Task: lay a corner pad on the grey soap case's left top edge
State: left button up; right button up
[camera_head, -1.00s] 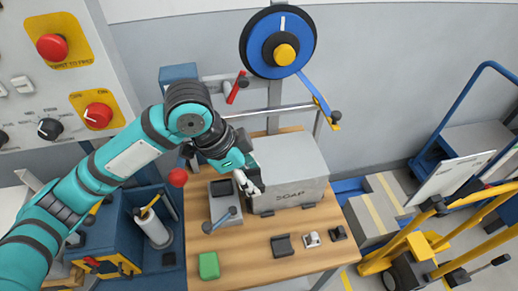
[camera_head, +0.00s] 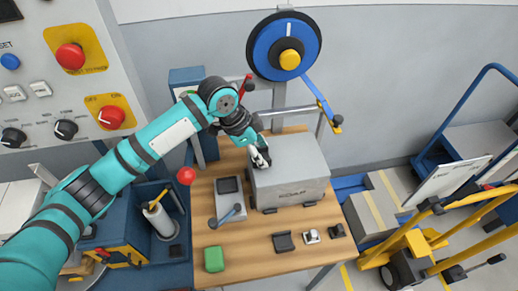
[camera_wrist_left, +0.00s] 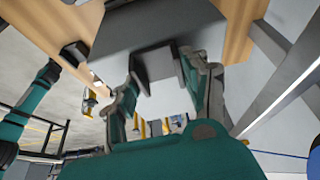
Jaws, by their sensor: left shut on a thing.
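The grey soap case (camera_head: 292,185) stands on the wooden table in the head view, lettered on its front. In the left wrist view the case (camera_wrist_left: 160,28) fills the top middle. My left gripper (camera_head: 261,159) is at the case's left top edge. In the left wrist view my left gripper (camera_wrist_left: 165,88) is shut on a grey corner pad (camera_wrist_left: 156,68), whose two faces show between the fingers. The pad is close to the case; whether it touches the edge I cannot tell. My right gripper is not in view.
A dark pad-like piece (camera_head: 283,242), a small light piece (camera_head: 311,236) and another dark piece (camera_head: 337,231) lie at the table's front. A green block (camera_head: 214,259) and a grey device with a lever (camera_head: 229,199) are left of them. A blue strap reel (camera_head: 284,46) stands behind.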

pick_arm(q)
jog(key=o, duration=0.7)
jog(key=shift+f, duration=0.1)
jog(key=shift+o, duration=1.2)
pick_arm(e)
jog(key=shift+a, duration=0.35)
pick_arm(q)
jog(key=b+v, duration=0.2)
jog(key=v, duration=1)
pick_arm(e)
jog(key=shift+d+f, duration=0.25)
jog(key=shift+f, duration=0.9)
